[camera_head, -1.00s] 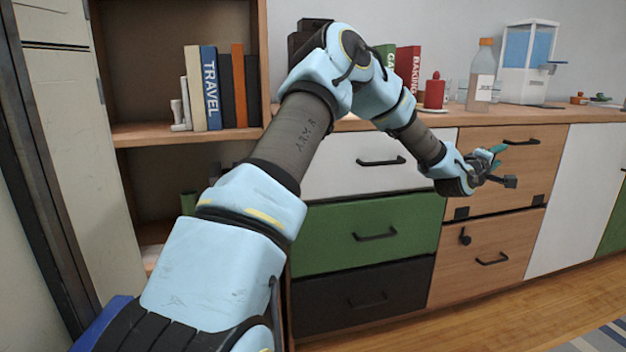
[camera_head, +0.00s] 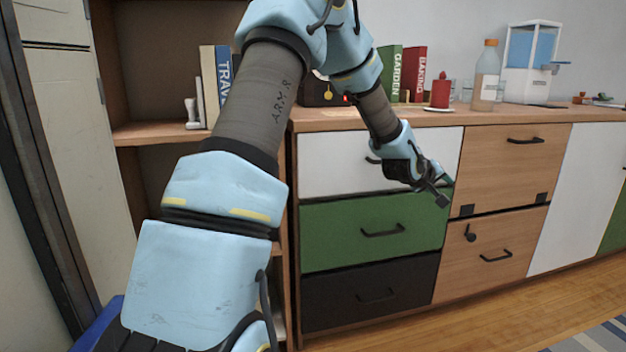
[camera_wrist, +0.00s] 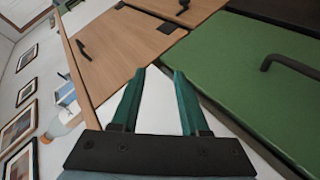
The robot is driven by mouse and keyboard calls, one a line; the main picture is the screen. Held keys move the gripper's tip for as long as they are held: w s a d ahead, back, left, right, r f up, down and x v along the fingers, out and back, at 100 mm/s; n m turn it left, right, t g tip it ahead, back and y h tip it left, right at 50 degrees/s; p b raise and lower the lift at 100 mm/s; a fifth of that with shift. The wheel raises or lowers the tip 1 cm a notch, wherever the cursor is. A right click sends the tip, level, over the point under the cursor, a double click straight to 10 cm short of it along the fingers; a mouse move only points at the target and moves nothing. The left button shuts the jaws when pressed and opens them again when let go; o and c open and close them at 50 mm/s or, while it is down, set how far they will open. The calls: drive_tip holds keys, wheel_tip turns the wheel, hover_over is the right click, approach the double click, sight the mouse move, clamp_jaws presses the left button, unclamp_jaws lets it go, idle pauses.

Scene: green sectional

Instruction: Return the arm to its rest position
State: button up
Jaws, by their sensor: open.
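My gripper (camera_head: 444,188) is in front of the cabinet, near the border between the white top drawer (camera_head: 325,165) and the green drawer (camera_head: 330,235). My arm reaches up from the lower left of the head view and bends down to the right to the gripper. In the wrist view my gripper (camera_wrist: 160,85) shows two teal fingers spread apart, with nothing between them. The green drawer (camera_wrist: 250,75) lies to the right of the fingers there, and the wooden door (camera_wrist: 125,45) lies above and to the left.
A bookshelf (camera_head: 150,132) stands behind my arm. Handles (camera_head: 383,230) stick out from the drawers. The floor (camera_head: 500,310) at lower right is clear.

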drive_tip(key=s+a+f+m+g+y, duration=0.1)
drive_tip(key=s+a+f+y, duration=0.15)
drive_tip(key=a, duration=0.85)
drive_tip(key=s+a+f+m+g+y, duration=0.15)
drive_tip(key=s+a+y, duration=0.25)
drive_tip(key=a, duration=0.7)
drive_tip(key=s+a+f+g+y, duration=0.1)
drive_tip(key=s+a+g+y, duration=0.3)
drive_tip(key=s+a, duration=1.35)
wheel_tip(320, 180, up, 35)
drive_tip(key=h+p, duration=0.1)
drive_tip(key=p, duration=3.4)
drive_tip(key=shift+w+p, duration=0.3)
drive_tip(key=shift+w, duration=0.1)
drive_tip(key=shift+r+n+g, duration=0.1)
drive_tip(key=shift+n+g, duration=0.15)
